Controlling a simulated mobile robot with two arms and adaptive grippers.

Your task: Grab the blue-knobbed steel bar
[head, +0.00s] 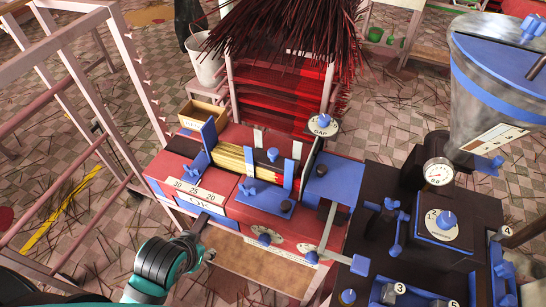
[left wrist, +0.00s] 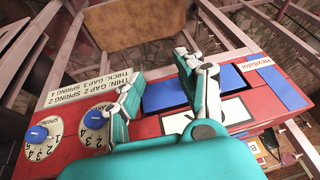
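A pale steel bar (head: 328,228) slants along the right side of the red machine in the head view. A short bar crosses its lower end, with a blue knob (head: 360,264) at the right; I cannot tell whether the two are one piece. Neither bar can be made out in the left wrist view. My left gripper (head: 204,240) is at the machine's front left, well to the left of the bar. In the left wrist view its fingers (left wrist: 160,97) are wide apart, with nothing between them, over the machine's front. My right gripper is out of view.
The red machine (head: 240,208) carries blue knobs, dials and a yellow stick bundle (head: 236,158). A dark machine (head: 420,255) with a gauge stands close on the right. Pale rails (head: 130,85) stand at left. A brown board (head: 262,263) lies below the front.

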